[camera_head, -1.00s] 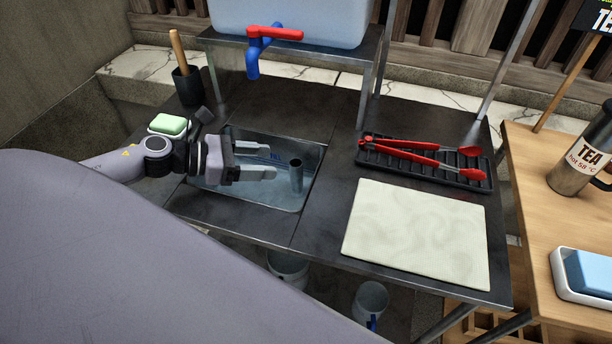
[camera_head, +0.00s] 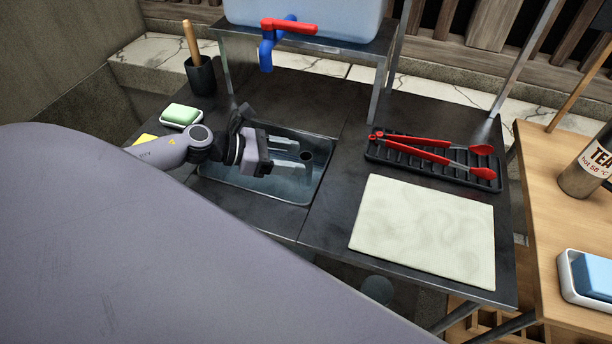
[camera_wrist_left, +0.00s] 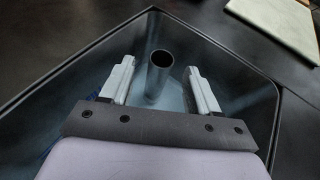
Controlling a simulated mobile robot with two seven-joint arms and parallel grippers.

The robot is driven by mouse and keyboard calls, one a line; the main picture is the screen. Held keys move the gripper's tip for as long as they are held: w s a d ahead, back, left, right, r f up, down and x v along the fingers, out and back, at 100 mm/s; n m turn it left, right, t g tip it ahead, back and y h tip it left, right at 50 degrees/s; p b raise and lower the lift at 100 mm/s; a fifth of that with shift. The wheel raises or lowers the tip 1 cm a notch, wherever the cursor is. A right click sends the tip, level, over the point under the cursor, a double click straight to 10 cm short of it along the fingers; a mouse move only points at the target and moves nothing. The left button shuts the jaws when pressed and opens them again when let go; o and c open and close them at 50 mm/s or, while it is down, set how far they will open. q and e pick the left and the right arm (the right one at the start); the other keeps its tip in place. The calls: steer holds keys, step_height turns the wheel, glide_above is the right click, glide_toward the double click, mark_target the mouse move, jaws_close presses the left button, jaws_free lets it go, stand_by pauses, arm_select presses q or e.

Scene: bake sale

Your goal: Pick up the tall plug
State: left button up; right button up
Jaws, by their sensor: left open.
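The tall plug (camera_head: 305,159), a grey open-topped tube, stands upright in the metal sink (camera_head: 318,180). My left gripper (camera_head: 294,156) reaches over the sink from the left, its open fingers pointing at the tube. In the left wrist view the tube (camera_wrist_left: 158,78) shows between the two fingertips (camera_wrist_left: 160,68), with a gap on each side. The fingers do not appear to touch it. Its lower end is dim against the sink floor. My right gripper is in neither view.
A blue tap (camera_head: 266,52) with a red handle hangs behind the sink. Red tongs (camera_head: 430,150) lie on a black rack (camera_head: 385,157), and a pale board (camera_head: 425,228) lies right of the sink. Green soap (camera_head: 181,114) and a dark cup (camera_head: 201,78) stand at the left.

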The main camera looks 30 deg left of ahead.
arm_select(q)
steer(key=shift+x, duration=0.75)
jaws_close()
steer(key=shift+r, duration=0.1)
